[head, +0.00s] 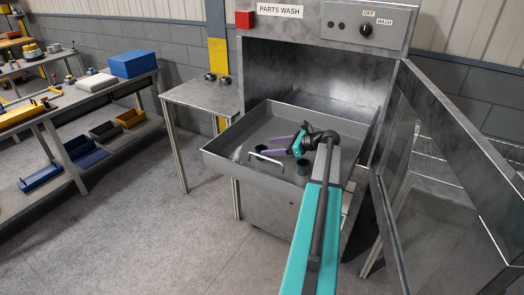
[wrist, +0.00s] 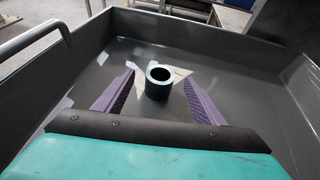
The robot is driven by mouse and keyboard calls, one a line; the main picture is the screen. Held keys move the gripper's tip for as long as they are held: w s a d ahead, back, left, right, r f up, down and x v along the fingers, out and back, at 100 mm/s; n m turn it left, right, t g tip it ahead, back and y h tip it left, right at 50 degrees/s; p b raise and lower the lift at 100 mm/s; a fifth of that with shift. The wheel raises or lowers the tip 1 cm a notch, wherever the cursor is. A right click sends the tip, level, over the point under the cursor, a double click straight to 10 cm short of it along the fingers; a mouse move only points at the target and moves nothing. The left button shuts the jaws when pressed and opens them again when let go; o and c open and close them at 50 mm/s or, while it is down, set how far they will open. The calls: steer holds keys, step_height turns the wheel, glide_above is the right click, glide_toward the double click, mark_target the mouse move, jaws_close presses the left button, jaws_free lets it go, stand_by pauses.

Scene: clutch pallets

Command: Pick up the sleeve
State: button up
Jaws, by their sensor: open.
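The sleeve is a short dark blue-grey hollow cylinder. It stands upright on the floor of the grey tray (wrist: 92,72) in the wrist view, with its open bore (wrist: 158,83) facing up. My gripper (wrist: 160,90) has purple ridged fingers spread wide, one to each side of the sleeve in the picture, with clear gaps. Nothing is held.
The tray has raised walls and a handle (head: 266,158) at its front. It sits at the parts wash cabinet (head: 325,70), whose glass door (head: 430,170) stands open at right. A metal side table (head: 205,95) is at left. A bench with bins (head: 88,130) is farther left.

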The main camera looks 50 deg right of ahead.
mark_target(257, 148)
steer(key=shift+p+x, duration=0.45)
steer(key=shift+x, duration=1.75)
steer(key=shift+w, duration=0.15)
steer(key=shift+p+x, duration=0.8)
steer(key=shift+x, duration=0.15)
steer(key=shift+p+x, duration=0.55)
steer(key=shift+x, duration=1)
steer(key=shift+f, duration=0.1)
steer(key=shift+d, duration=0.1)
steer(key=c, duration=1.5)
